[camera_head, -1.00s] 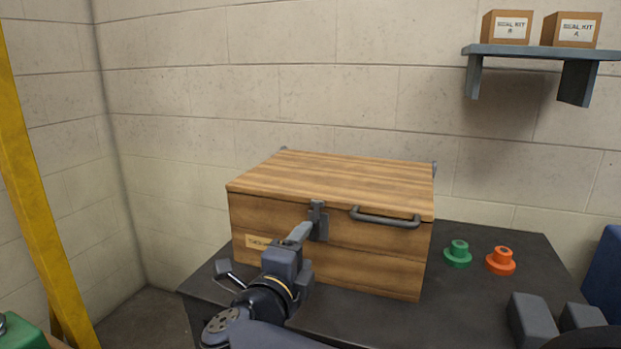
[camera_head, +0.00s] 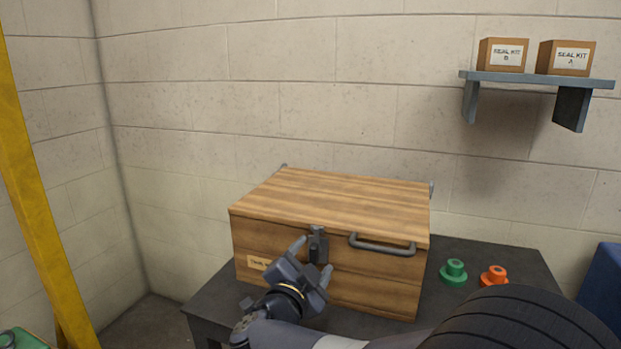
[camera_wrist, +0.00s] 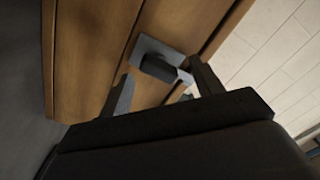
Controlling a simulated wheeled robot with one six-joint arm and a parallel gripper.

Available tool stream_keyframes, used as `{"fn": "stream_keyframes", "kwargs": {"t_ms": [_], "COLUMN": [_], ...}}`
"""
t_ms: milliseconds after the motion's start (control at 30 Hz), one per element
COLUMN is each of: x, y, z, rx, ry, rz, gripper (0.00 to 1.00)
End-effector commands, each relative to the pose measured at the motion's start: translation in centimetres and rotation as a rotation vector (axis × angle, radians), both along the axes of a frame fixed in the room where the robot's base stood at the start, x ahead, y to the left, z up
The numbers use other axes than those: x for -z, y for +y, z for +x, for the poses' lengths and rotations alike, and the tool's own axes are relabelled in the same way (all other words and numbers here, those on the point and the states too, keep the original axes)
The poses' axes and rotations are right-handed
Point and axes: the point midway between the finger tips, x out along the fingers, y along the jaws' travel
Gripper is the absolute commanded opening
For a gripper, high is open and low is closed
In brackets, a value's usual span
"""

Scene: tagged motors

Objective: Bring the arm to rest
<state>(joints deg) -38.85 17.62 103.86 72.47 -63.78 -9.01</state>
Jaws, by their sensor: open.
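My gripper (camera_head: 312,258) is open in front of the wooden chest, close to its dark metal latch (camera_head: 317,246). In the wrist view my gripper (camera_wrist: 160,92) has its two fingers apart, with the latch (camera_wrist: 160,67) ahead between them. I see nothing held, and I cannot tell whether a finger touches the latch. The wooden chest (camera_head: 330,203) has its lid down and a grey bar handle (camera_head: 382,245) on its front. My forearm crosses the lower part of the head view and hides part of the table.
The chest stands on a dark table (camera_head: 500,256). A green flanged part (camera_head: 454,272) and an orange one (camera_head: 494,276) stand right of it. A wall shelf (camera_head: 535,79) holds two boxes. A yellow post (camera_head: 35,200) stands at left; a blue object (camera_head: 603,285) is at right.

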Motion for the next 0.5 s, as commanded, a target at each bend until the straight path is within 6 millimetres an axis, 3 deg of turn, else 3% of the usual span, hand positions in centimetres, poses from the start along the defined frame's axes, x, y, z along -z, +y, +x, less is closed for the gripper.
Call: {"fn": "stream_keyframes", "kwargs": {"t_ms": [500], "x": [-0.33], "y": [0.2], "z": [0.07], "rx": [-0.001], "ry": [0.182], "rz": [-0.499], "gripper": [0.62]}}
